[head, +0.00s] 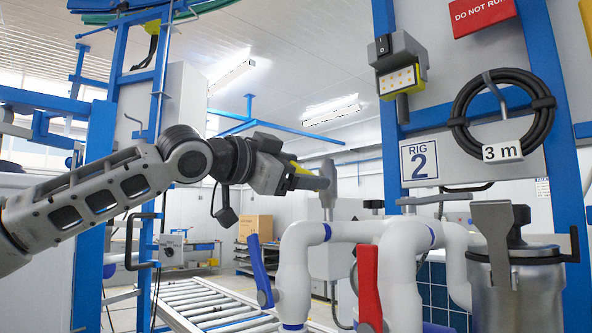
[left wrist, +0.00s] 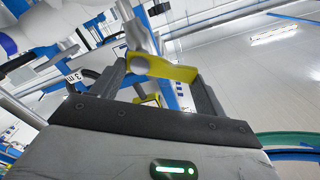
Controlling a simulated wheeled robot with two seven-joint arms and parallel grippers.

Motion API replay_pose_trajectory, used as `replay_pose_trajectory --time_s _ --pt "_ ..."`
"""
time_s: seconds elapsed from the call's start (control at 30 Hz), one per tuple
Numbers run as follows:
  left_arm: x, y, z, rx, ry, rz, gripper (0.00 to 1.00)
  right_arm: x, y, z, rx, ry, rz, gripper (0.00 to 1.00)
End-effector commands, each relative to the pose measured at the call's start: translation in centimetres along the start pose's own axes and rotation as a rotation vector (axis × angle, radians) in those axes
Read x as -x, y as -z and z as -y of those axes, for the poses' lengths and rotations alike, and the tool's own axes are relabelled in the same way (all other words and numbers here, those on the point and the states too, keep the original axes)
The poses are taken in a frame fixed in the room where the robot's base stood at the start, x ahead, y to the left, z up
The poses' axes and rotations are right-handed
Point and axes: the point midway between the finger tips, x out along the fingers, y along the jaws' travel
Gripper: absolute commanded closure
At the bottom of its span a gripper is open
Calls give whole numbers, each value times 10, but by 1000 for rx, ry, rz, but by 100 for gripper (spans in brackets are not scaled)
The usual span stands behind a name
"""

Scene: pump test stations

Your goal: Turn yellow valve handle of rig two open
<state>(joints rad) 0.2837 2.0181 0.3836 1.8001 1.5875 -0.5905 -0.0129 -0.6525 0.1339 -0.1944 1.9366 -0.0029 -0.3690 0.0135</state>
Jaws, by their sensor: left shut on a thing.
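The yellow valve handle (head: 314,182) sits at the top of a grey valve stem (head: 328,178) above the white pipes of rig two. My left gripper (head: 299,177) reaches it from the left and is shut on it. In the left wrist view the yellow handle (left wrist: 172,69) lies between the two dark fingers of my left gripper (left wrist: 162,85), with its round grey pivot at the left end. The fingers hide part of the handle in the head view. My right gripper is not in view.
A blue handle (head: 260,270) and a red handle (head: 369,283) stand on the white pipes (head: 402,255) below. A sign reading RIG 2 (head: 419,163), a coiled black hose (head: 502,110) and a lamp box (head: 399,65) are at right. A metal canister (head: 518,285) stands lower right.

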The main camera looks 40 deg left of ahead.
Motion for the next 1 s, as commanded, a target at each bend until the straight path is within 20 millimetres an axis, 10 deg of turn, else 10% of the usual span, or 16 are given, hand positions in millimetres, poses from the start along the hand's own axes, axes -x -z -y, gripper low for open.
replay_pose_trajectory --time_s 1.0 --pt "0 15 -16 -892 -1 2 49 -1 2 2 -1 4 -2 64"
